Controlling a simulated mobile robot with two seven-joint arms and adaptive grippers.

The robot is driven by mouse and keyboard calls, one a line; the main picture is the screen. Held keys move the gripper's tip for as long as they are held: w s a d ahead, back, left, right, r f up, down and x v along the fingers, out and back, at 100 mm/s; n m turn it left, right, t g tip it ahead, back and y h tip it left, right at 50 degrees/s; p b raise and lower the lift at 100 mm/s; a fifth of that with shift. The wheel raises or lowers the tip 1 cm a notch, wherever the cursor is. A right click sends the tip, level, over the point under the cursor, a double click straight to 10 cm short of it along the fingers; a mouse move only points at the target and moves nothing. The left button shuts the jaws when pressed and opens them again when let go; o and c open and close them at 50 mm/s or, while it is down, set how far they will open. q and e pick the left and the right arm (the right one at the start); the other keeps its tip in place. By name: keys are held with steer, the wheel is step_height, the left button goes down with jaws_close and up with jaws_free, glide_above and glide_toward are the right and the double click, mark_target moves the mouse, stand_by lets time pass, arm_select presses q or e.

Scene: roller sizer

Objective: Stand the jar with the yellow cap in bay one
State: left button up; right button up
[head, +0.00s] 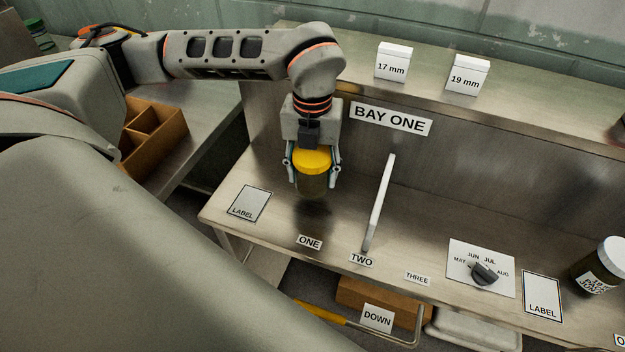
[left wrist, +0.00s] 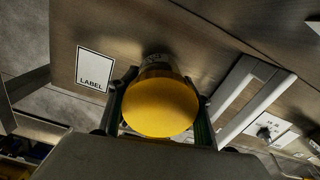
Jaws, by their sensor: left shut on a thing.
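The jar with the yellow cap (head: 312,160) is between the fingers of my left gripper (head: 312,178), which is shut on it. The jar hangs upright over the steel shelf behind the ONE label (head: 309,242), in front of the BAY ONE sign (head: 391,119). Whether its base touches the shelf I cannot tell. In the left wrist view the yellow cap (left wrist: 160,106) fills the middle, with the left fingers (left wrist: 158,115) on both sides. A white upright divider (head: 379,203) stands right of the jar. My right gripper is not in view.
A LABEL card (head: 249,203) lies left of the jar. To the right are a month dial (head: 484,272), another LABEL card (head: 542,296) and a white-capped jar (head: 603,267). Blocks marked 17 mm (head: 393,63) and 19 mm (head: 468,75) stand on the upper ledge.

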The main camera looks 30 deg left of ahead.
mark_target(312, 153)
arm_select(q)
steer(key=shift+f, duration=1.4)
steer(key=shift+f, duration=0.1)
steer(key=o, duration=1.4)
steer(key=shift+f, duration=0.1)
step_height(312, 153, up, 12)
steer(key=shift+r+p, duration=0.1)
steer(key=shift+p, duration=0.25)
steer(key=shift+r, duration=0.1)
